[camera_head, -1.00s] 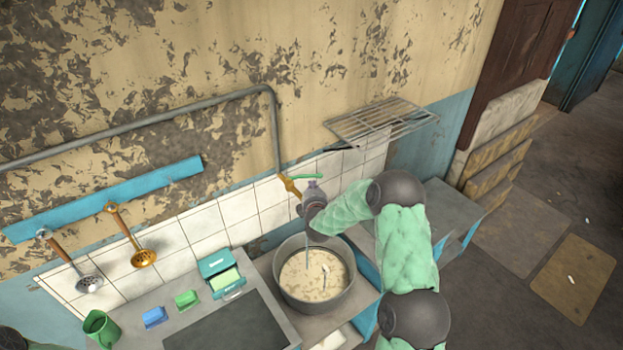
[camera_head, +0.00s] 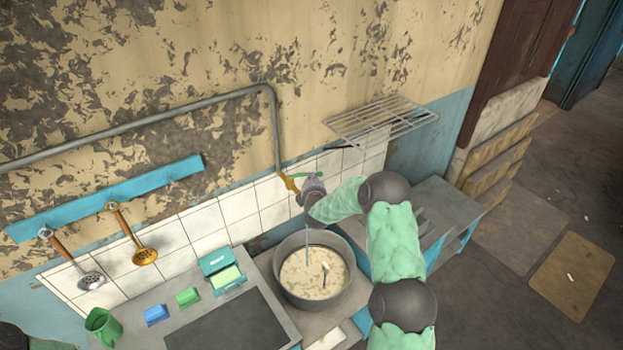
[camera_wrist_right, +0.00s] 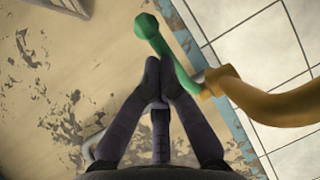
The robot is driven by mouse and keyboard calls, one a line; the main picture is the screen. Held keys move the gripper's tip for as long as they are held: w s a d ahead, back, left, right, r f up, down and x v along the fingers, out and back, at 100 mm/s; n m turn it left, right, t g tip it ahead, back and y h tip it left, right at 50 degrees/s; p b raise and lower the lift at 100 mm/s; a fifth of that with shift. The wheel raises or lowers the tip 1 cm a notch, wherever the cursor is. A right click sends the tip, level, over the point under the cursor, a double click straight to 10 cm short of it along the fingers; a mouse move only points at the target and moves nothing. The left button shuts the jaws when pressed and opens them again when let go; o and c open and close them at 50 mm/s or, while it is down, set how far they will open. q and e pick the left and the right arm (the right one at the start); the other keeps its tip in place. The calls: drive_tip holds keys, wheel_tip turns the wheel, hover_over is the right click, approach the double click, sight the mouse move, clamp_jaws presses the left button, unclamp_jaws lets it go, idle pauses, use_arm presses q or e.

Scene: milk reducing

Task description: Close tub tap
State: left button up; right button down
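The tap (camera_head: 290,185) is a brass spout on the grey wall pipe with a green handle (camera_head: 298,175). A thin stream of water (camera_head: 306,245) runs down from it into the large grey tub (camera_head: 344,290), which holds pale, milky liquid. My right gripper (camera_head: 311,180) is at the tap, just right of the spout. In the right wrist view its dark fingertips (camera_wrist_right: 161,80) meet, with nothing seen between them. The green handle (camera_wrist_right: 160,45) lies right against the fingertips, and the brass tap body (camera_wrist_right: 255,98) is to the right. Exact contact is unclear. My left gripper is not visible.
A wire rack (camera_head: 380,120) juts from the wall above my right arm. A teal box (camera_head: 222,270), a green sponge (camera_head: 188,297), a blue sponge (camera_head: 156,314) and a green mug (camera_head: 103,325) stand left of the tub. A ladle (camera_head: 91,280) and a skimmer (camera_head: 144,256) hang on the wall.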

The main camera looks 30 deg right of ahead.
drive_tip(key=n+y+b, duration=0.1)
drive_tip(key=b, duration=0.2)
drive_tip(key=w+d+n+t+y+b, duration=0.1)
drive_tip(key=b, duration=0.2)
drive_tip(key=w+d+n+y+b, duration=0.1)
drive_tip(key=y+b, duration=0.1)
drive_tip(key=shift+f+b, duration=0.2)
drive_tip(key=shift+b, duration=0.2)
use_arm(q)
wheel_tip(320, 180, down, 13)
drive_tip(key=b, duration=0.4)
use_arm(e)
drive_tip(key=shift+w+d+r, duration=0.1)
drive_tip(key=shift+w+d, duration=0.05)
drive_tip(key=shift+w, duration=0.35)
drive_tip(key=shift+w+d+r, duration=0.1)
drive_tip(key=shift+w+d, duration=0.05)
drive_tip(key=shift+w, duration=0.3)
